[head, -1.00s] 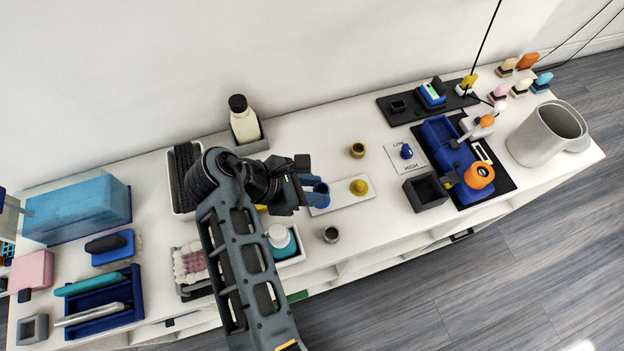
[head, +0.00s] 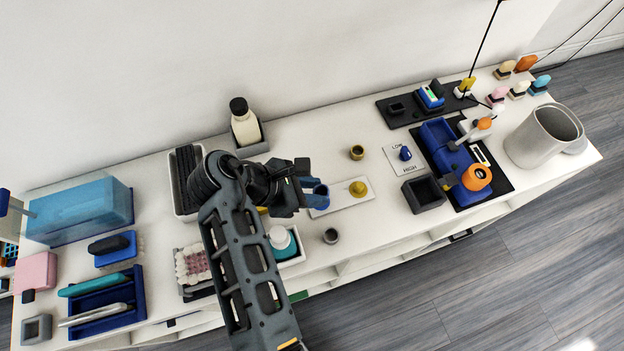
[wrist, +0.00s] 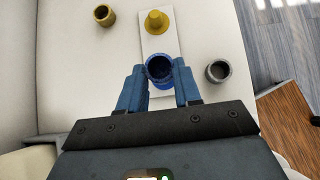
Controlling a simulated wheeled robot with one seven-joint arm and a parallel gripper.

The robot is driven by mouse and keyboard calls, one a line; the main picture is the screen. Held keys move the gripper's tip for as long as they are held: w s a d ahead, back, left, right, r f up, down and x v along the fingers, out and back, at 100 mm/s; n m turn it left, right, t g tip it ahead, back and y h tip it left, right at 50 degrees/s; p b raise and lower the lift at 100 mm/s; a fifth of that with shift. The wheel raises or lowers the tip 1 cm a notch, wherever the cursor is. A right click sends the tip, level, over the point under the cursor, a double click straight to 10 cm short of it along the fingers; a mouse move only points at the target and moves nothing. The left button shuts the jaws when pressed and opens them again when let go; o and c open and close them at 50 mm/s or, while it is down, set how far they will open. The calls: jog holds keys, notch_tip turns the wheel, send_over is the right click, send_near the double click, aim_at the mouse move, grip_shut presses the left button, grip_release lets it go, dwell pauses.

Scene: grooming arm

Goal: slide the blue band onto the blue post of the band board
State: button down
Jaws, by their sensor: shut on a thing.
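My gripper (wrist: 158,82) is shut on the blue band (wrist: 159,67), with one finger on each side of it. In the head view the gripper (head: 307,189) holds the blue band (head: 321,195) at the left end of the white band board (head: 341,199). The board also shows in the wrist view (wrist: 163,43), with its yellow post (wrist: 156,22) beyond the band. The blue post is not clearly visible; blue shows inside the band, but I cannot tell whether the band is around the post or above it.
A mustard band (head: 357,152) stands behind the board and a grey band (head: 331,236) in front, near the table edge. A tray with a teal bottle (head: 284,242) is close below my arm. A dark open box (head: 424,193) stands to the right.

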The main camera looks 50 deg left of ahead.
jog(key=shift+f+b, duration=0.65)
jog(key=shift+f, duration=1.05)
jog(key=c, duration=0.7)
grip_release()
jog(key=shift+v, duration=3.9)
